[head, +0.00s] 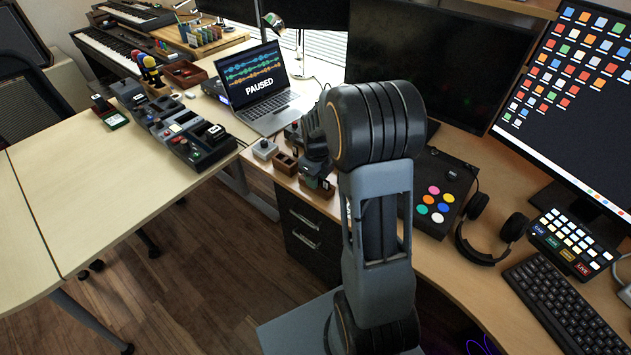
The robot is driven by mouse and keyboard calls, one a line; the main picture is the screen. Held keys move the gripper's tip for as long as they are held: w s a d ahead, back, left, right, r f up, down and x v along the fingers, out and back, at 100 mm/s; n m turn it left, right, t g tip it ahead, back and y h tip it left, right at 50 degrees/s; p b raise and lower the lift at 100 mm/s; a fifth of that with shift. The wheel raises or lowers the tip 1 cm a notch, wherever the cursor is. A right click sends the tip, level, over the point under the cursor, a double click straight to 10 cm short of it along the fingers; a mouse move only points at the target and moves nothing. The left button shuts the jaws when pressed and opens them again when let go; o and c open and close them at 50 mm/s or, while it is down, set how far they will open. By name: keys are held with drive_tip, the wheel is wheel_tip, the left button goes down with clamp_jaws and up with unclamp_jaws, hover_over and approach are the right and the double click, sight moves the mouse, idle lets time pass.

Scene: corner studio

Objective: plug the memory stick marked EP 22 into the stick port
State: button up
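My gripper (316,170) is only partly seen, behind and left of my arm's large dark joint. It points down over a small wooden holder (318,187) on the right desk. Its fingertips are small and dark, and I cannot tell whether they are open or hold anything. No EP 22 marking is readable, so I cannot pick out the memory stick. I cannot make out the stick port for certain either. Beside the gripper are a wooden block with dark slots (285,163) and a small light-grey box with a knob (264,149).
A button box (437,203), headphones (487,229), keyboard (565,307) and monitors crowd the right desk.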

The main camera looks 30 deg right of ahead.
clamp_jaws()
idle(0.3)
drive_tip(key=shift+r, duration=0.1)
drive_tip(key=shift+r, duration=0.45)
wheel_tip(320, 180, up, 2)
drive_tip(key=shift+r, duration=0.15)
drive_tip(key=s+a+r+p, duration=0.1)
drive_tip(key=s+a+r, duration=0.8)
drive_tip(key=a, duration=0.1)
drive_tip(key=shift+a+r, duration=0.3)
drive_tip(key=shift+a, duration=0.1)
